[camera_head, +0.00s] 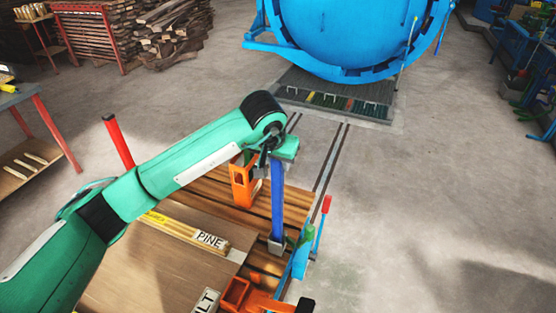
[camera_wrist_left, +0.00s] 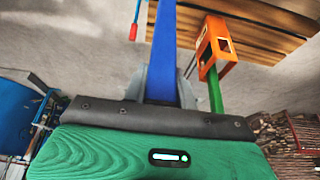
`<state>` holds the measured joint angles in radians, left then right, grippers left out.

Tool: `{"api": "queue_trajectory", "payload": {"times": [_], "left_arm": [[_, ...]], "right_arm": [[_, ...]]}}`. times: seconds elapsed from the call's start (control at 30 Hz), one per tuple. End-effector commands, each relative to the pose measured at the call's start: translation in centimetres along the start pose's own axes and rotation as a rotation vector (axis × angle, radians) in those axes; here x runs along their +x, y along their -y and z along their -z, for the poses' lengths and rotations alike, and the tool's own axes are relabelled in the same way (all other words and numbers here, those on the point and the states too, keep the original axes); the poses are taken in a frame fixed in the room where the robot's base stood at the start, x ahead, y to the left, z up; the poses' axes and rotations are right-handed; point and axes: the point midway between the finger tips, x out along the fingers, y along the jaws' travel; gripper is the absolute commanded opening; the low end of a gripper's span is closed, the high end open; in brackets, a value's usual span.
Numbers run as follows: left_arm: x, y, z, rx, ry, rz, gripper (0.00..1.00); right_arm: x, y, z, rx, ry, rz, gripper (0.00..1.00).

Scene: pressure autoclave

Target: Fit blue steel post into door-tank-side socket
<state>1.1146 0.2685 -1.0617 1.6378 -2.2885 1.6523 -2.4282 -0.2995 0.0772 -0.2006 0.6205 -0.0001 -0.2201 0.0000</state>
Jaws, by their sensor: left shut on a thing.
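The blue steel post (camera_head: 278,205) stands nearly upright under my left gripper (camera_head: 277,152), which is shut on its upper end. In the left wrist view the post (camera_wrist_left: 164,50) runs away from between the grey fingers (camera_wrist_left: 163,92). Its lower end meets a small grey socket (camera_head: 276,244) at the cart's right edge. I cannot tell whether the end is inside the socket or just in front of it. An orange bracket (camera_head: 240,187) is left of the post; it also shows in the left wrist view (camera_wrist_left: 216,46). My right gripper is not in view.
The slatted cart (camera_head: 290,205) carries boards with a PINE label (camera_head: 211,241). A red-topped blue lever (camera_head: 321,222) and another orange bracket (camera_head: 235,292) are close by.

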Motion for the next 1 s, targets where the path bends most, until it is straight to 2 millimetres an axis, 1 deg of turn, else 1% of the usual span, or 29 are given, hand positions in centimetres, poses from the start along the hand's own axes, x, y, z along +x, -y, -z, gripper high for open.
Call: {"api": "queue_trajectory", "payload": {"times": [0.03, 0.1, 0.3, 0.57, 0.6, 0.67, 0.7, 1.0], "left_arm": [[0.26, -0.03, -0.13, -0.001, 0.0, -0.001, 0.0], [0.61, -0.04, -0.26, 0.0, -0.001, -0.001, 0.0], [0.65, -0.02, -0.25, 0.0, -0.003, 0.0, 0.0], [1.19, 0.02, -0.43, 0.0, -0.004, 0.0, 0.0], [1.13, 0.01, -0.44, 0.0, -0.002, 0.0, 0.33], [1.11, 0.01, -0.44, 0.0, -0.002, 0.0, 0.45], [1.11, 0.0, -0.45, 0.0, -0.002, 0.0, 0.49], [1.01, -0.02, -0.42, 0.0, -0.001, 0.0, 0.49]], "right_arm": [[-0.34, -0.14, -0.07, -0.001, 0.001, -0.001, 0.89], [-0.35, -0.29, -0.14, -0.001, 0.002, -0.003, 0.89], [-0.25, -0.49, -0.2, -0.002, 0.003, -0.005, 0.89], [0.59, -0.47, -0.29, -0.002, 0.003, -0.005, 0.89], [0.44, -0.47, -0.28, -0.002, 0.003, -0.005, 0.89], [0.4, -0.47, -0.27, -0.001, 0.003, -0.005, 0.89], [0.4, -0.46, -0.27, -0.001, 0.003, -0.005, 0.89], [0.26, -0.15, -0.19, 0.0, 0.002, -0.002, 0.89]]}}
